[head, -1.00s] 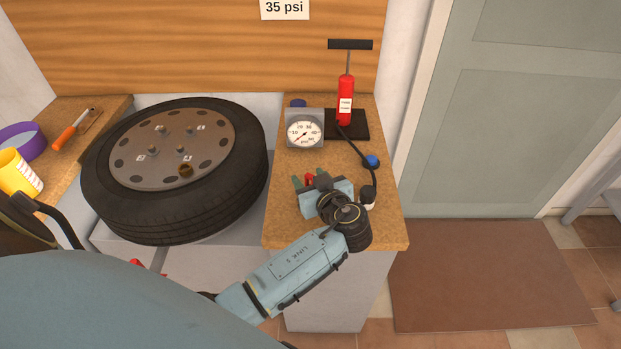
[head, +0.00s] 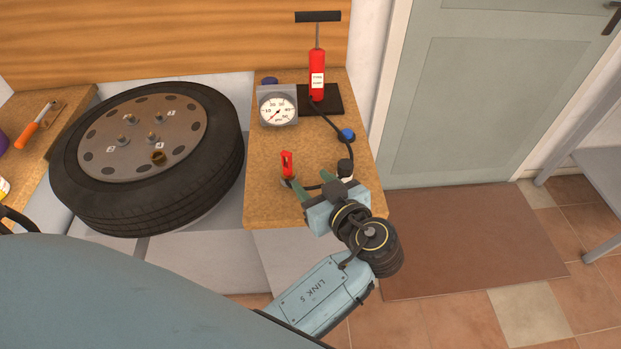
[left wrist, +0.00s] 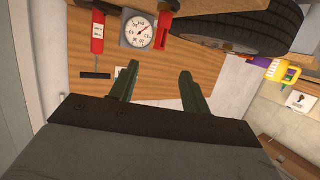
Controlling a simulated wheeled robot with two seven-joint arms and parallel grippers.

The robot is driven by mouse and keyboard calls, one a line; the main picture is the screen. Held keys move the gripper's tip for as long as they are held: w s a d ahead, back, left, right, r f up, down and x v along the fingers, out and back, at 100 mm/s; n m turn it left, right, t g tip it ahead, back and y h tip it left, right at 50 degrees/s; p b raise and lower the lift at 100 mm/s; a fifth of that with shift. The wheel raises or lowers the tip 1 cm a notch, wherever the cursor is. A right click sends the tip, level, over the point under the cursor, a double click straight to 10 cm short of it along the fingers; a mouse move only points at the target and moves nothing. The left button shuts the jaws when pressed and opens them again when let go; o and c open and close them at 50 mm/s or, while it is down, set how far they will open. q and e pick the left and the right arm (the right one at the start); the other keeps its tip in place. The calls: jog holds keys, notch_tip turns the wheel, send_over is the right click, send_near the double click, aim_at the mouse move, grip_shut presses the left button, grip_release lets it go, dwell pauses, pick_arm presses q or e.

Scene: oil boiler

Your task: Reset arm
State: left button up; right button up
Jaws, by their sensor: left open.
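My left gripper (head: 312,188) is over the front right of the wooden counter (head: 262,202), with its arm coming up from the bottom. Its two green fingers are apart, and in the left wrist view the gap between the fingertips (left wrist: 158,76) is empty. A small red-handled piece (head: 287,165) stands upright on the counter just beyond the left finger. The black hose end with a white part (head: 346,170) stands just beyond the right finger. I cannot tell whether either finger touches them. My right gripper is not in view.
The tire (head: 205,165) lies flat to the left. The pressure gauge (head: 277,107) and red pump (head: 317,75) stand at the counter's back, with a blue knob (head: 347,134) nearby. Open floor with a brown mat (head: 480,240) is to the right.

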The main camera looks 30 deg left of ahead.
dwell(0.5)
pick_arm(q)
jog(key=s+a+f+m+g+h, duration=0.4)
jog(key=s+a+f+m+h, duration=0.15)
jog(key=s+f, duration=0.4)
jog(key=s+d+r+m+h, duration=0.2)
jog(key=s+m+h, duration=0.5)
jog(key=s+m, duration=0.15)
notch_tip(320, 180, down, 25)
jog(key=s+g, duration=0.2)
jog(key=s, duration=0.1)
jog(key=s+a+f+g, duration=0.1)
jog(key=s+a+f, duration=0.2)
jog(key=s+f, duration=1.2)
jog(key=shift+s, duration=0.55)
